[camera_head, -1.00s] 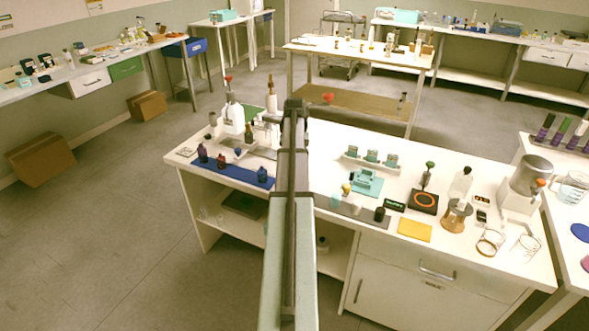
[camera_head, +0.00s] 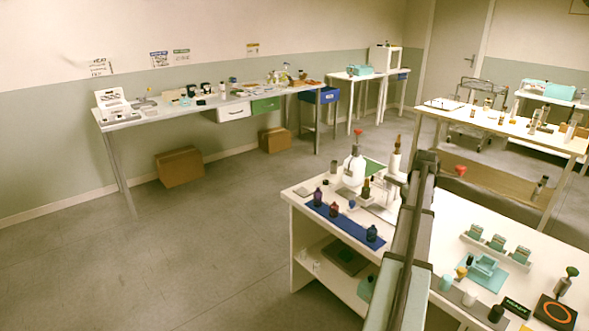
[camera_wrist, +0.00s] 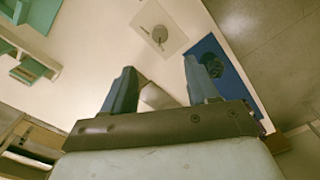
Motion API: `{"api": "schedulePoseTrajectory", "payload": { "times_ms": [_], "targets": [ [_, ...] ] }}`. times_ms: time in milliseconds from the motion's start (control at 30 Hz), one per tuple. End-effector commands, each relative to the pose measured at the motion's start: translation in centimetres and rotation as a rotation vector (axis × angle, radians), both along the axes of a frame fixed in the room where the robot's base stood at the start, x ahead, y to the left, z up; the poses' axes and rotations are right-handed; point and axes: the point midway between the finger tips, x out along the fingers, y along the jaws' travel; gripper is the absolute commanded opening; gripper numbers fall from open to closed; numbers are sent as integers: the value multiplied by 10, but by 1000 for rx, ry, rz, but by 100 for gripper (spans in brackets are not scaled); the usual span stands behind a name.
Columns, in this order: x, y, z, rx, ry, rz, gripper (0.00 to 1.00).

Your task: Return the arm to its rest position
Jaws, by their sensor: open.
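The mat also shows at the right in the wrist view (camera_wrist: 225,75).
Teal bottle racks (camera_head: 497,242) and an orange-ringed plate (camera_head: 556,312) stand right of my arm. White bottles (camera_head: 354,171) stand to its left. A long side bench (camera_head: 160,108) runs along the wall with cardboard boxes (camera_head: 180,166) below. The floor at left is clear.

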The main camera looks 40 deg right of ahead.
Motion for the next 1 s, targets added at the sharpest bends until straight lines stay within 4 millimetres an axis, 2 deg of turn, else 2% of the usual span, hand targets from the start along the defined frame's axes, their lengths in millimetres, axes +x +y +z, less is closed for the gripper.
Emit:
{"api": "schedulePoseTrajectory", "payload": {
  "times_ms": [167, 267, 367, 500, 700, 1000],
  "targets": [
    [5, 4, -3, 0, 0, 5, 59],
    [20, 18, -12, 0, 0, 20, 59],
    [46, 43, -29, 2, 1, 43, 59],
    [90, 89, -57, 2, 1, 87, 59],
    [143, 160, -95, 1, 1, 146, 59],
    [199, 275, -146, 0, 0, 235, 59]
  ]
}}
